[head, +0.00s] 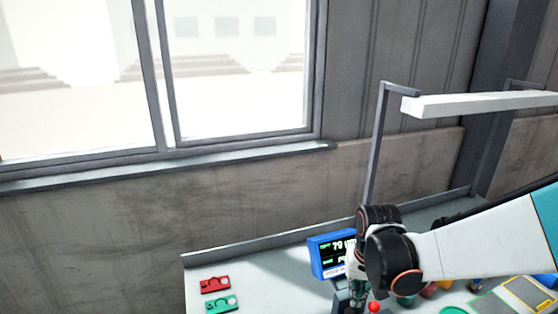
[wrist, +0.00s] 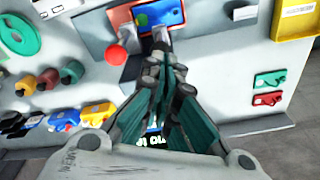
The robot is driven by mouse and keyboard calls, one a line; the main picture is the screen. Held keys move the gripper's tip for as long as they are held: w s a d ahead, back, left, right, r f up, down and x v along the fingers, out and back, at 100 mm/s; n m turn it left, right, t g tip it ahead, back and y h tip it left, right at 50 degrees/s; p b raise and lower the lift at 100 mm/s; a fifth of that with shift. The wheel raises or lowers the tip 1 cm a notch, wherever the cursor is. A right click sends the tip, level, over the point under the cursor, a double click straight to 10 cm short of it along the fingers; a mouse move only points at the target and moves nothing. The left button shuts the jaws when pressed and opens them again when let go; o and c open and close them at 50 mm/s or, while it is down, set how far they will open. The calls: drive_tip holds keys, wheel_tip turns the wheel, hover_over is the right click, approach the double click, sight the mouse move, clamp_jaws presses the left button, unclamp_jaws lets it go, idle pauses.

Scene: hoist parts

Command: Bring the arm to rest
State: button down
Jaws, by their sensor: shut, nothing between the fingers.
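My gripper (wrist: 162,85) is shut and empty in the wrist view, its fingers together over the bench. In the head view my arm reaches in from the right, and the gripper (head: 356,290) is partly hidden behind my wrist, in front of a blue display (head: 330,254) with lit digits. In the wrist view a red ball-shaped knob (wrist: 116,55) sits to the left of the fingertips. Blue and orange parts (wrist: 158,14) lie just beyond the fingertips.
The grey bench (head: 255,272) carries red (head: 215,284) and green (head: 221,304) plates at its left. Several coloured connectors (wrist: 98,113) and a green ring (wrist: 20,38) lie left in the wrist view, a yellow tray (wrist: 291,20) at upper right. A lamp post (head: 377,140) stands behind my arm.

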drive_tip(key=s+r+n+t+b, duration=0.1)
drive_tip(key=s+r+t+b, duration=0.1)
drive_tip(key=s, duration=0.5)
drive_tip(key=s+r+n+t+b, duration=0.1)
drive_tip(key=s+r+t+b, duration=0.1)
drive_tip(key=s+t+b, duration=0.2)
drive_tip(key=shift+s+r+b, duration=0.25)
drive_tip(key=shift+s+b, duration=1.1)
drive_tip(key=shift+b, duration=0.25)
idle(0.8)
